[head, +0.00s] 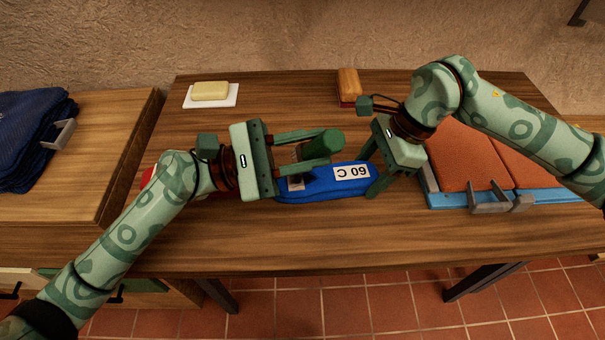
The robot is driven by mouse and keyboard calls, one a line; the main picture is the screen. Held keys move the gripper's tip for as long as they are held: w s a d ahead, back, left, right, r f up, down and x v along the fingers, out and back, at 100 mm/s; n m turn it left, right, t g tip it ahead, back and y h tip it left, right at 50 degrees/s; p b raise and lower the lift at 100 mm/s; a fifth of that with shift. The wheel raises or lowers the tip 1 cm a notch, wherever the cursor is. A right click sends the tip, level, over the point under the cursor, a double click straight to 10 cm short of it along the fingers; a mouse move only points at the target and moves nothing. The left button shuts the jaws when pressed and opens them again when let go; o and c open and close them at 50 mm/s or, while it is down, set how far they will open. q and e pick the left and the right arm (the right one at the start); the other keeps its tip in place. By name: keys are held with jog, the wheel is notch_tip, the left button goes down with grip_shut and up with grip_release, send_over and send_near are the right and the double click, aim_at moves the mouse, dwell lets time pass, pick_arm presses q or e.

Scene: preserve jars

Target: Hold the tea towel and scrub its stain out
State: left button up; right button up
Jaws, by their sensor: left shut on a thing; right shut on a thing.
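The blue tea towel (318,190) lies folded on the wooden table, with a white label reading "60 C" (352,172) on its right part. A second pale patch with a dark mark (296,184) shows at its left part, partly under my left gripper. My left gripper (324,148) is shut on a green, round-ended thing with brownish bristles, which looks like a brush (325,142), over the towel's left part. I cannot tell whether the bristles touch the cloth. My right gripper (367,175) is shut on the towel's right end. The stain itself is not clearly visible.
A yellow soap bar (210,90) lies on a white dish (232,98). An orange-brown block-like brush (348,84) stands at the back. Orange cloths lie in a blue tray (432,190) at right. A red thing (148,175) is mostly hidden behind my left arm. Dark blue cloths (28,130) lie far left.

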aim_at(320, 143)
jog(key=shift+s+f, duration=0.1)
jog(key=shift+f, duration=0.1)
dwell(0.4)
pick_arm(q)
jog(key=s, duration=0.4)
jog(key=shift+d, duration=0.2)
jog(key=shift+w, duration=0.1)
jog(key=shift+w+a+r, duration=0.1)
jog(key=shift+w+r, duration=0.35)
jog(key=shift+r, duration=0.4)
jog(key=shift+w+a+r, duration=0.1)
jog(key=shift+w+r, duration=0.35)
jog(key=shift+r, duration=0.35)
jog(key=shift+f, duration=1.35)
